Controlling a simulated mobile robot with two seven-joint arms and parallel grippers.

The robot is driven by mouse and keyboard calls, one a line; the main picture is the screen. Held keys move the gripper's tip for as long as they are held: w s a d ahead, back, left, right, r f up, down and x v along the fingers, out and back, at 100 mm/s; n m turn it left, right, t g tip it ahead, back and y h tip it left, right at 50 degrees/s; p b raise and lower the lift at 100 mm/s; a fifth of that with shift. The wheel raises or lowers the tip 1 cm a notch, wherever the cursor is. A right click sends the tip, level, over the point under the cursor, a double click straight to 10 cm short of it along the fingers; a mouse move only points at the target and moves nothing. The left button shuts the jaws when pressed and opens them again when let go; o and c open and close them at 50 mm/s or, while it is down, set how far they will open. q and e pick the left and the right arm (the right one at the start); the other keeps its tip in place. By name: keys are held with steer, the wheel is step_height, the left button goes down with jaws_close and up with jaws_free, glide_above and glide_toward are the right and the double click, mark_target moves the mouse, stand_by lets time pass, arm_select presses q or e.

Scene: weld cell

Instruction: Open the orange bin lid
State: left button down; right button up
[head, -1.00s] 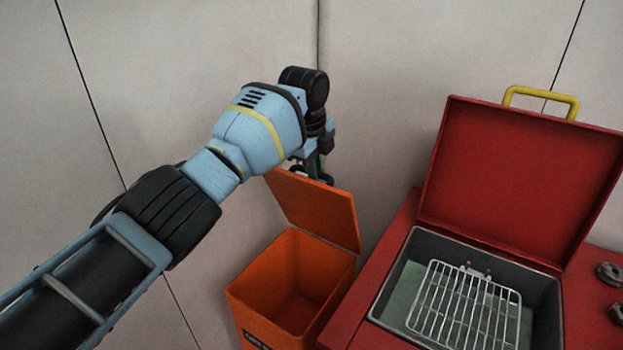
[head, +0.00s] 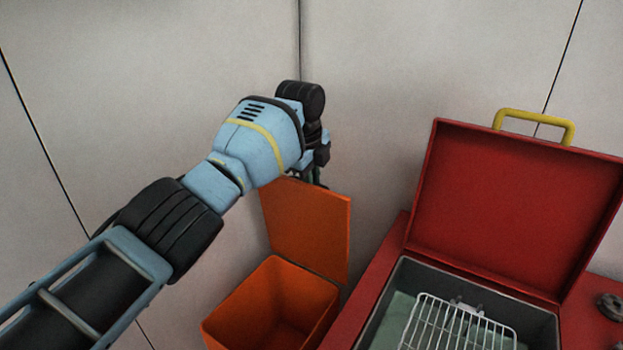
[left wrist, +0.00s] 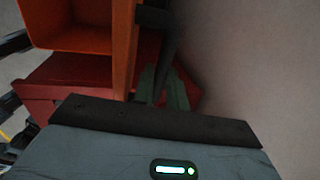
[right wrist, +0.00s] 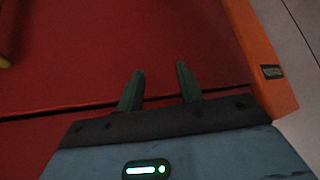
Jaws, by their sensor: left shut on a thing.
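The orange bin (head: 222,325) stands on the left of the red cabinet, and I see into its empty-looking inside. Its orange lid (head: 312,228) stands up at the bin's back edge, nearly upright, so the bin is open. My left gripper (head: 318,176) is at the lid's top edge, its fingers mostly hidden by the wrist. In the left wrist view the green fingers (left wrist: 165,88) are closed on a dark handle bar (left wrist: 168,35) beside the lid's edge (left wrist: 124,50). My right gripper (right wrist: 160,88) shows its fingers apart and empty, over a red surface.
A red cabinet (head: 372,278) with a raised red lid (head: 515,205), yellow handle (head: 535,122) and wire rack (head: 455,325) stands right of the bin. Pale walls (head: 400,60) meet close behind the bin. In the right wrist view the orange bin (right wrist: 262,62) is close on the right.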

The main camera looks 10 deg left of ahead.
arm_select(q)
steer(key=c, duration=1.6)
jaws_free()
steer(key=shift+s+f, duration=0.1)
steer(key=shift+f, duration=0.7)
steer(key=shift+o, duration=1)
steer(key=shift+r, duration=0.4)
